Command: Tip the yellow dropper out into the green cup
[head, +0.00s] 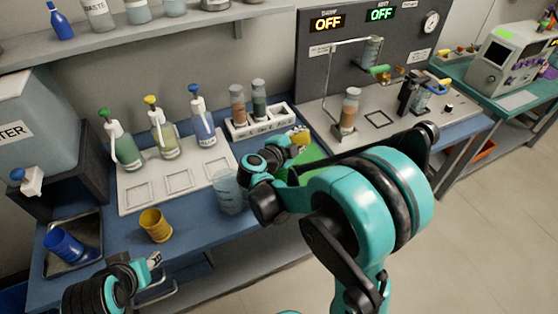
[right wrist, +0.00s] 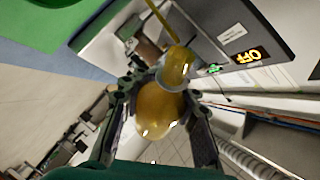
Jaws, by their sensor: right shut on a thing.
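My right gripper (right wrist: 158,105) is shut on the yellow dropper (right wrist: 160,108). Its amber bulb sits between the fingers, and its thin stem points up and away in the right wrist view. In the head view my right gripper (head: 284,146) is above the bench edge, with a little of the dropper's yellow showing beside it. A green surface (head: 312,152), perhaps the green cup, shows partly behind my right arm. A green shape (right wrist: 42,20) also fills the wrist view's top left corner. My left gripper (head: 140,274) is low at the left; its fingers are unclear.
A clear beaker (head: 228,190) stands close left of my right gripper. A yellow cup (head: 156,225) and a tilted blue cup (head: 64,244) are further left. Several wash bottles stand on a white tray (head: 140,205). A rack (head: 240,128) holds two vials.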

